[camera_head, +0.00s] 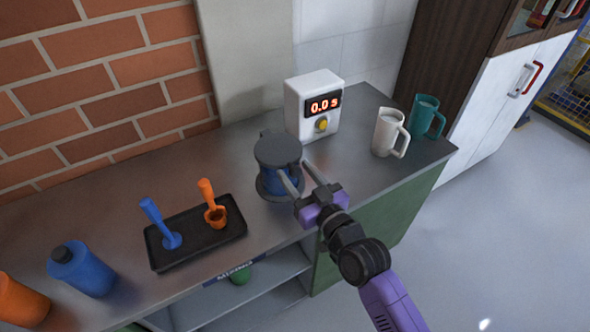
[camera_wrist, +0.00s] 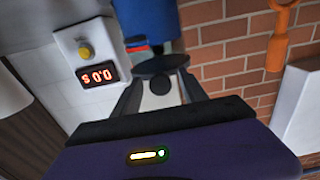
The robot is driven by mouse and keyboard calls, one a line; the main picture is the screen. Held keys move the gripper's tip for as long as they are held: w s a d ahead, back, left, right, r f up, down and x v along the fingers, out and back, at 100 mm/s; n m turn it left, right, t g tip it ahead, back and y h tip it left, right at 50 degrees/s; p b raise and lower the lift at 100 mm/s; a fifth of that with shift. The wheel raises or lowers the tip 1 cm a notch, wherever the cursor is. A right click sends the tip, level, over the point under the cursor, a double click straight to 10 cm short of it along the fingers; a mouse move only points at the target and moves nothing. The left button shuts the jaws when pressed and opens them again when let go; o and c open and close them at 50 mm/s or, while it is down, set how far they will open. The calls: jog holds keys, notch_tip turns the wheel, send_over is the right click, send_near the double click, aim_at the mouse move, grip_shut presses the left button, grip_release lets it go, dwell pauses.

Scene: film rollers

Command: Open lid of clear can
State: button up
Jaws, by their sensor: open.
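A can (camera_head: 279,184) with a dark grey round lid (camera_head: 277,149) and a blue body stands upright on the metal counter. In the wrist view, the dark lid (camera_wrist: 160,65) lies just beyond the fingertips, with a blue body (camera_wrist: 148,20) behind it. My gripper (camera_head: 294,168) is open, its two fingers reaching toward the can from the front right. I cannot tell whether a fingertip touches the can. The lid looks shut on the can.
A white timer box (camera_head: 313,105) reading 0.0 s stands behind the can. A white mug (camera_head: 388,132) and a green mug (camera_head: 424,116) are at right. A black tray (camera_head: 200,250) with blue and orange scoops lies left. A blue bottle (camera_head: 84,271) stands farther left.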

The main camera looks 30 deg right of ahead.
jog(key=shift+w, duration=0.6)
grip_shut()
jog(key=shift+r, duration=0.15)
dwell(0.9)
